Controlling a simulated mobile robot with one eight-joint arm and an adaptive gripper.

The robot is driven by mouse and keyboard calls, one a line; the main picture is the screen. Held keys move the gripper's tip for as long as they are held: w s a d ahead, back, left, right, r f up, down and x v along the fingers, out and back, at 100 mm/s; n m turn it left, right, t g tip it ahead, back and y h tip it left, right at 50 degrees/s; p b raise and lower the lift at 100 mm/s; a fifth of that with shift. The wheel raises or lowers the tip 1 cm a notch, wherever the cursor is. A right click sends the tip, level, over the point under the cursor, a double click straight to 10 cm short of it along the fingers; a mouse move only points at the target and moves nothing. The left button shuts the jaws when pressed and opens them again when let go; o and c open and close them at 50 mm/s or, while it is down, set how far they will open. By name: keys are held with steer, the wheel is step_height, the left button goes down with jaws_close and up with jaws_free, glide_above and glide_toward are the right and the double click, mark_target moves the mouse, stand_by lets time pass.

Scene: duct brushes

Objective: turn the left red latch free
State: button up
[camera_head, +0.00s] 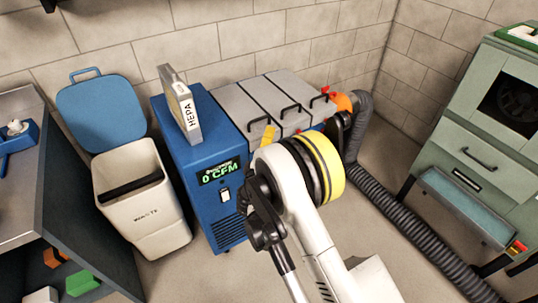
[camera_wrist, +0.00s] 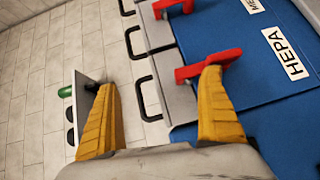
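In the wrist view two red latches sit on the grey edge beside the blue panels. The nearer red latch (camera_wrist: 208,66) is at the tip of the right yellow finger; whether they touch I cannot tell. The other red latch (camera_wrist: 172,6) is farther off at the top. I cannot tell for sure which one is the left latch. My gripper (camera_wrist: 158,82) is open, its yellow fingers wide apart, with nothing clearly held between them. In the head view my wrist hides most of the gripper, and a red part (camera_head: 325,90) shows at the back of the grey housing.
The grey housing (camera_head: 232,103) has black handles, one (camera_wrist: 147,98) between my fingers in the wrist view. A blue unit (camera_head: 190,150) reading "0 CFM" carries a HEPA filter (camera_head: 180,104). A dark hose (camera_head: 405,215) runs right. A waste bin (camera_head: 145,205) stands left.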

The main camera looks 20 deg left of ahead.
steer(key=shift+o, duration=0.2)
steer(key=shift+w+d+r, duration=0.25)
steer(key=shift+d+r, duration=0.15)
steer(key=shift+r, duration=0.05)
steer(key=shift+d+r, duration=0.1)
steer(key=c, duration=0.4)
steer(key=shift+s+a, duration=0.15)
steer(key=shift+a, duration=0.05)
steer(key=c, duration=0.6)
steer(key=shift+o, duration=0.2)
steer(key=s+d+r, duration=0.5)
steer(key=d+r, duration=0.1)
steer(key=r, duration=0.2)
steer(key=shift+s+d+r, duration=0.2)
steer(key=shift+s+r, duration=0.15)
steer(key=shift+w, duration=0.1)
